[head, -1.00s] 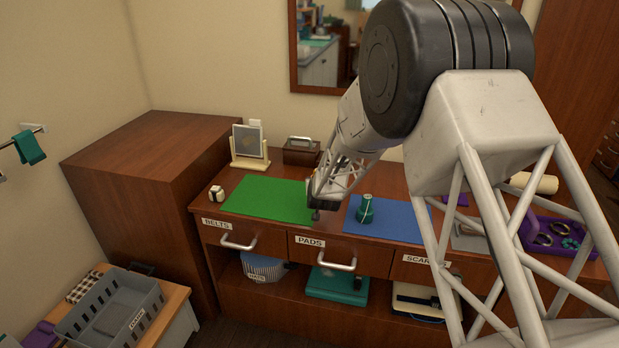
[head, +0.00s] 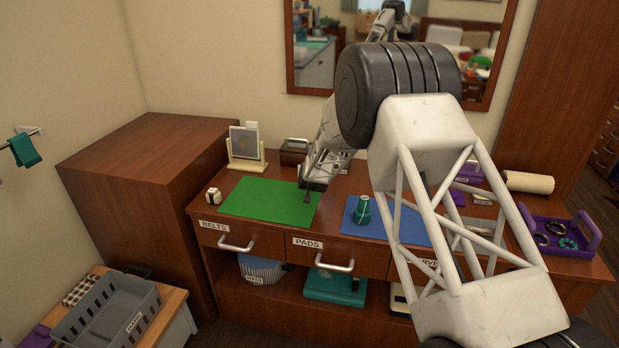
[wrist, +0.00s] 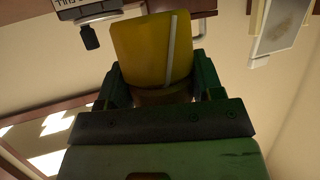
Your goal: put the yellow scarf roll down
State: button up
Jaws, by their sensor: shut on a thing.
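The yellow scarf roll (wrist: 150,52), with a pale strip down one side, shows in the wrist view between the two fingers of my gripper (wrist: 160,90). The fingers are shut on it. In the head view my gripper (head: 312,182) is above the right end of the green mat (head: 262,202) on the dresser top. The roll cannot be made out in the head view. I cannot tell how high it is above the mat.
A blue mat (head: 415,230) lies to the right, with a green roll (head: 363,211) standing on its left part. A white-and-black block (head: 213,196), a framed stand (head: 246,147) and a brown box (head: 294,151) border the green mat. A purple tray (head: 575,220) is far right.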

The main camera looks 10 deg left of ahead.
jog(key=shift+w+a, duration=0.1)
jog(key=shift+w, duration=0.1)
jog(key=shift+f, duration=1.7)
jog(key=shift+f, duration=0.35)
